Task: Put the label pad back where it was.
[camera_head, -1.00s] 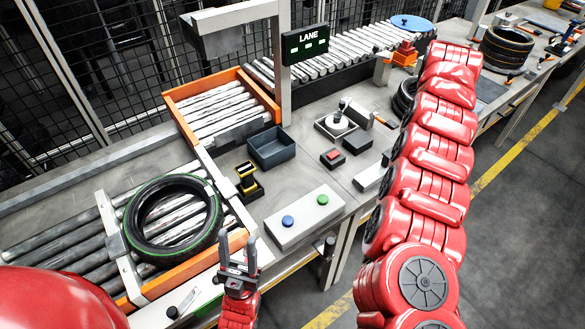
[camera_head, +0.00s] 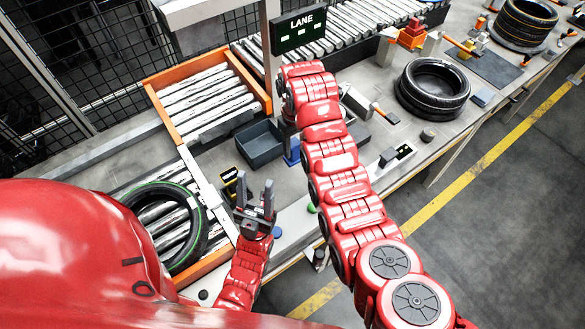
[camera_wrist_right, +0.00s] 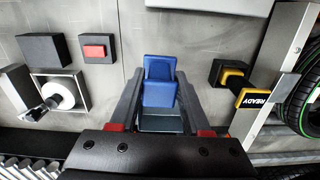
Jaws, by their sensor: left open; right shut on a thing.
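A blue block (camera_wrist_right: 160,88), which I take to be the label pad, is between the fingers of my right gripper (camera_wrist_right: 159,80) in the right wrist view. In the head view, blue (camera_head: 291,152) shows beside the right edge of the dark tray (camera_head: 259,146); my right arm hides most of the right gripper. The tray also shows behind the blue block in the wrist view (camera_wrist_right: 160,123). I cannot tell whether the block touches the tray or the table. My left gripper (camera_head: 255,192) is open and empty, above the bench front near the yellow-black device.
The yellow-black READY device (camera_wrist_right: 252,92) stands right of the gripper in the wrist view. A white roll holder (camera_wrist_right: 60,92) and a red button box (camera_wrist_right: 97,49) stand left. A green-striped tyre (camera_head: 190,240) lies on rollers.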

